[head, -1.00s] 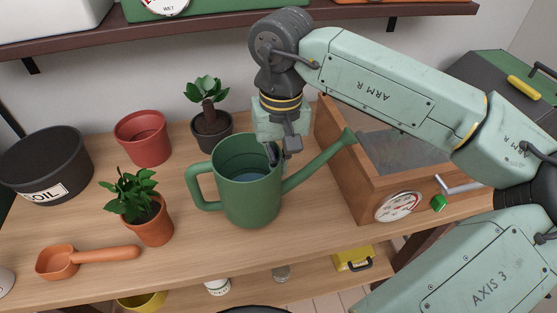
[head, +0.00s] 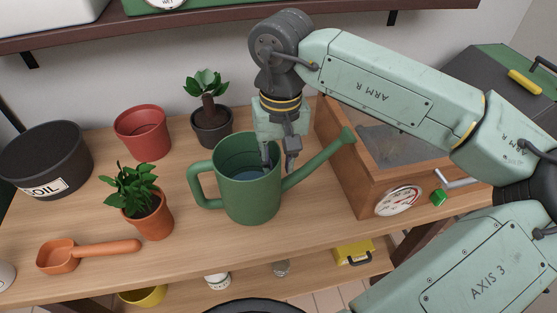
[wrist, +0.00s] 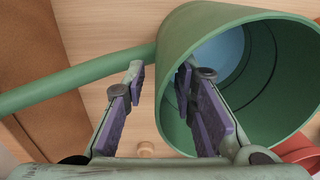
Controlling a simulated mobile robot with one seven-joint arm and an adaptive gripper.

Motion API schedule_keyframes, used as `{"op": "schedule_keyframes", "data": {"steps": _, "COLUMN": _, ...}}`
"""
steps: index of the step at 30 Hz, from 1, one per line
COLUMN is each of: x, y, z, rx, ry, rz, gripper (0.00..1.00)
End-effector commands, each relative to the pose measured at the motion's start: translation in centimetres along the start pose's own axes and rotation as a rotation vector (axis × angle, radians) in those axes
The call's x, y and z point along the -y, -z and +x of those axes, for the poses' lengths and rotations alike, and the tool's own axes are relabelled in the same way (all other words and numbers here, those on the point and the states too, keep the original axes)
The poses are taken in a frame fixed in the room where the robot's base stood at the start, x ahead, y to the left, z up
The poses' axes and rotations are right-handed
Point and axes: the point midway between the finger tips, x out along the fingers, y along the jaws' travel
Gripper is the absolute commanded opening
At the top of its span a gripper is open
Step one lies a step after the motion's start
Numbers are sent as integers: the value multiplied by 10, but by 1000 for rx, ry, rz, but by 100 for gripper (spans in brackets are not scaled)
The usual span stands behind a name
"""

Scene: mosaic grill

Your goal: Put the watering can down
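The green watering can (head: 252,203) stands upright on the wooden bench top (head: 90,225), with blue water inside. Its handle points left and its spout rises to the right. The can (wrist: 262,95) fills the right of the wrist view, with the spout crossing the left. My gripper (head: 279,162) is at the can's right rim, open. One finger is inside the can and the other is outside, and the wrist view shows a gap between the fingers (wrist: 161,80) with the can's wall between them. The can's base shows no clear gap above the bench.
A wooden box with a dial (head: 398,201) stands close to the right, behind the spout. A leafy plant pot (head: 149,222), a red pot (head: 143,133), a dark potted plant (head: 211,125), a black soil pot (head: 45,165) and an orange scoop (head: 100,248) are on the left.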

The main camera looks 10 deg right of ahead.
Motion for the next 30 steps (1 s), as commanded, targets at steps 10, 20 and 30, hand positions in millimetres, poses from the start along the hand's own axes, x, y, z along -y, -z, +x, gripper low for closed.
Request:
{"op": "schedule_keyframes", "data": {"steps": 10, "x": 0, "y": 1, "z": -12, "rx": -3, "ry": 0, "rz": 1, "gripper": 25}}
{"op": "schedule_keyframes", "data": {"steps": 20, "x": 0, "y": 1, "z": -82, "rx": -3, "ry": 0, "rz": 1, "gripper": 25}}
{"op": "schedule_keyframes", "data": {"steps": 30, "x": 0, "y": 0, "z": -122, "rx": 1, "ry": 1, "rz": 1, "gripper": 25}}
